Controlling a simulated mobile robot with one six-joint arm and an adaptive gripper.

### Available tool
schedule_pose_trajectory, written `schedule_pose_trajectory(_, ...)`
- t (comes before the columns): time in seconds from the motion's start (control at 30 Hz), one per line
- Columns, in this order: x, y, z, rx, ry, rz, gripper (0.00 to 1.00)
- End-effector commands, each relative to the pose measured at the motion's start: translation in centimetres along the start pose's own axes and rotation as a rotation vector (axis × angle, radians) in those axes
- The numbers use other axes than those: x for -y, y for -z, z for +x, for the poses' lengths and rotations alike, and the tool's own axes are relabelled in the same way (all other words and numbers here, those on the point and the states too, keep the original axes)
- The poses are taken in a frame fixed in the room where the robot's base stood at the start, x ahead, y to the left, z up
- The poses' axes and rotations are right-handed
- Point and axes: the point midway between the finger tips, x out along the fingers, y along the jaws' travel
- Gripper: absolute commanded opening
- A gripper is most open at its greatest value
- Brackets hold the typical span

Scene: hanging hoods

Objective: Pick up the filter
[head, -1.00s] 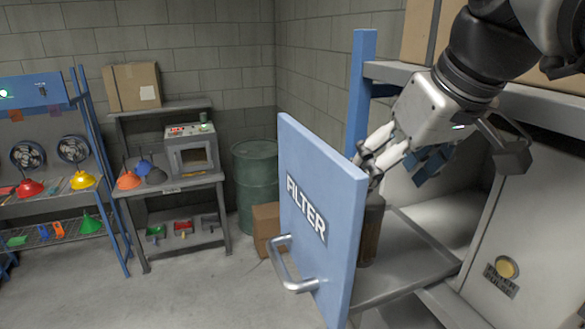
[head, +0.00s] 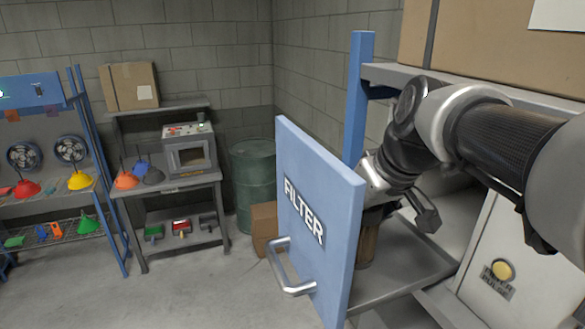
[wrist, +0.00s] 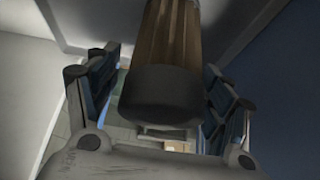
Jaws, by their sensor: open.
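The filter (wrist: 168,50) is a brown pleated cylinder with a dark end cap (wrist: 163,95). In the wrist view it lies between the two open fingers of my gripper (wrist: 160,100), with gaps visible on both sides. In the head view the lower part of the filter (head: 368,245) shows behind the open blue door marked FILTER (head: 305,215). It stands upright on the grey compartment floor.
The open door's edge stands close to the left of my wrist. A grey panel with a yellow button (head: 503,270) is at right. Bare floor (head: 200,285) lies left of the door.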

Motion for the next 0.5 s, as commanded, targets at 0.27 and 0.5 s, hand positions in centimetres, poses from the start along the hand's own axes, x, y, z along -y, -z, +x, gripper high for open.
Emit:
schedule_pose_trajectory(0.27,0.00,0.02,0.02,-0.001,0.000,0.000,0.69)
schedule_pose_trajectory(0.5,-0.01,0.03,0.00,-0.001,0.000,0.000,0.53)
